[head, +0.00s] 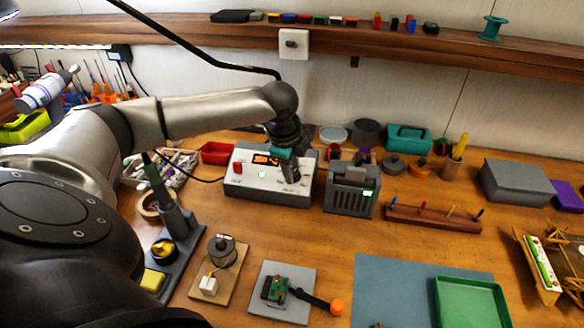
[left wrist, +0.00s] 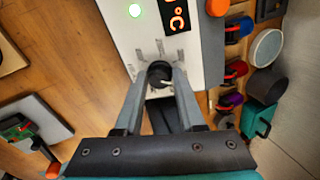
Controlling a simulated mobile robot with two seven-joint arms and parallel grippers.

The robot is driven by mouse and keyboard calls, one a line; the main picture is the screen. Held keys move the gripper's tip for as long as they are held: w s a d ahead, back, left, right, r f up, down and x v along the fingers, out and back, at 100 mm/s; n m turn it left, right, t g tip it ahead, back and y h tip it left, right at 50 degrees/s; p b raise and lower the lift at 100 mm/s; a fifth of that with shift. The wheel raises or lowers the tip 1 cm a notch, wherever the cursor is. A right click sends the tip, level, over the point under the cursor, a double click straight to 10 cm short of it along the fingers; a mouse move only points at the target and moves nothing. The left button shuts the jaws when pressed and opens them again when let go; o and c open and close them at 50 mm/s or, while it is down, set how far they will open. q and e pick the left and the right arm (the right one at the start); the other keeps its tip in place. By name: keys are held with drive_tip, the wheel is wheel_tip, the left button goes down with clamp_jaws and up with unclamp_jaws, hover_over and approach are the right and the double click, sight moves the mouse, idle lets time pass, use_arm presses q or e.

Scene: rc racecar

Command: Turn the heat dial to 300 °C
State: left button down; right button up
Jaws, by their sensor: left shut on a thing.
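The heat station (head: 240,186), a white-faced box with grey sides, stands on the bench, its red-lit display (head: 266,159) too small to read surely in the head view. The black heat dial (left wrist: 159,72), with a pale pointer mark, sits among printed ticks on the panel. My left gripper (head: 293,178) reaches down onto the station's right part. In the left wrist view my left gripper (left wrist: 160,80) has its fingers on both sides of the dial, shut on it. My right gripper is not in view.
A green light (left wrist: 135,10) glows on the panel. A grey slotted unit (head: 350,192) stands close right of the station. A red tray (head: 216,153) lies to its left. A soldering iron in its stand (head: 176,220) and a small board on a grey plate (head: 282,290) are in front.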

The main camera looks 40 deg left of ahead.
use_arm(q)
drive_tip(key=shift+s+r+n+p, duration=0.1)
drive_tip(key=shift+n+p, duration=0.3)
drive_tip(key=shift+p, duration=0.35)
drive_tip(key=n+p, duration=0.6)
drive_tip(key=p, duration=0.4)
drive_tip(key=shift+s+t+p, duration=0.1)
drive_tip(key=shift+t+p, duration=0.3)
drive_tip(key=shift+f+n+p, duration=0.2)
drive_tip(key=shift+n+p, duration=1.3)
drive_tip(key=shift+p, duration=0.05)
drive_tip(key=c, duration=0.5)
unclamp_jaws()
